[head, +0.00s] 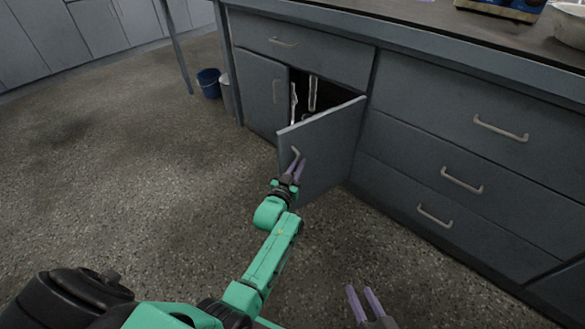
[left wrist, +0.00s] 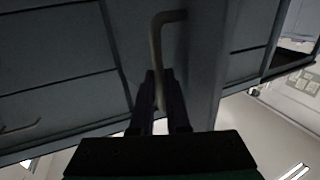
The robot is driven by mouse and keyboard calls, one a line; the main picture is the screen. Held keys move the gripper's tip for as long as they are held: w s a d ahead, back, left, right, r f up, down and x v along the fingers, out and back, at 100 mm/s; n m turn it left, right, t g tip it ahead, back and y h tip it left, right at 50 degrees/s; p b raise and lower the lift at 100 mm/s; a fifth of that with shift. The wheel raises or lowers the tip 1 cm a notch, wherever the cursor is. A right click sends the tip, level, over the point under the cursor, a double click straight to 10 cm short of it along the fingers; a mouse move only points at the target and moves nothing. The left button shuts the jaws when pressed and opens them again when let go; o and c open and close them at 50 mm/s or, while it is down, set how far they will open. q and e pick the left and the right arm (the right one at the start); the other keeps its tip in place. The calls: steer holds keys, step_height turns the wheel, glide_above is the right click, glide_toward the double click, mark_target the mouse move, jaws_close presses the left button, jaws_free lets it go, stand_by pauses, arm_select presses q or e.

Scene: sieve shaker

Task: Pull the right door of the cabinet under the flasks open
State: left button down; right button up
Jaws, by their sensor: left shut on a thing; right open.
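The right door (head: 326,150) of the cabinet stands well open in the head view, swung out toward me on its right-hand hinge side. Its metal handle (head: 295,156) is on the door's outer face near the free edge. My left gripper (head: 297,169) is shut on this handle. The left wrist view shows the handle (left wrist: 157,60) running down between the two fingers (left wrist: 160,92). My right gripper (head: 364,304) is open and empty, low over the floor at the bottom of the head view.
The left door (head: 262,92) is closed. Pale items (head: 312,93) stand in the dark cabinet opening. A drawer (head: 300,52) is above the doors, and several drawers (head: 480,130) are to the right. A blue bucket (head: 208,83) stands left of the cabinet. The floor (head: 130,170) in front is clear.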

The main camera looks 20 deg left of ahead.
arm_select(q)
steer(key=shift+w+d+r, duration=0.1)
steer(key=shift+r, duration=0.05)
arm_select(e)
steer(key=shift+a, duration=0.15)
arm_select(q)
steer(key=c, duration=1.3)
jaws_free()
steer(key=shift+o, duration=0.6)
steer(key=s+p, duration=0.5)
steer(key=s, duration=0.9)
steer(key=shift+s, duration=0.3)
arm_select(e)
steer(key=d+r+n+g+h, duration=0.1)
steer(key=d+r+g+h, duration=0.2)
steer(key=d+r+g, duration=0.1)
steer(key=s+d+g, duration=0.1)
steer(key=d, duration=0.1)
steer(key=shift+d+r, duration=0.3)
steer(key=shift+d, duration=0.1)
arm_select(q)
steer(key=shift+c, duration=0.3)
